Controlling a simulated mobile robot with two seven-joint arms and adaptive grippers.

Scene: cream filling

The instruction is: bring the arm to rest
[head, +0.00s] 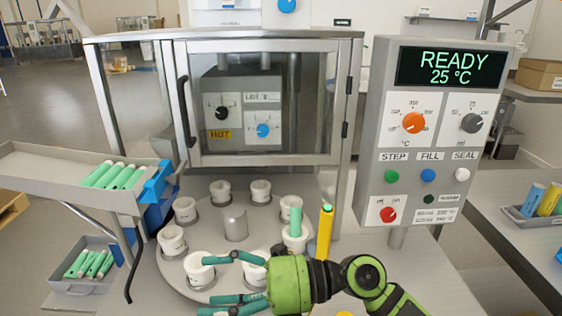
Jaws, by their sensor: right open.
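My right gripper (212,286) is low in the middle of the head view, its green wrist at right and its teal fingers pointing left. The fingers are spread apart with nothing seen between them. They are over the front of the round turntable (225,243), in front of white cups; one front cup (198,268) is partly covered by the upper finger. My right arm (365,277) comes in from the lower right. A green tube (295,221) stands upright in a white cup (295,241) just behind the gripper's wrist. My left gripper is not in view.
A yellow post (325,235) with a green top stands close behind my arm. The control panel (381,175) at right reads READY 25 °C. A glass-doored cabinet (264,160) is behind the turntable. A sloped chute (60,165) and a bin (82,290) with green tubes are at left.

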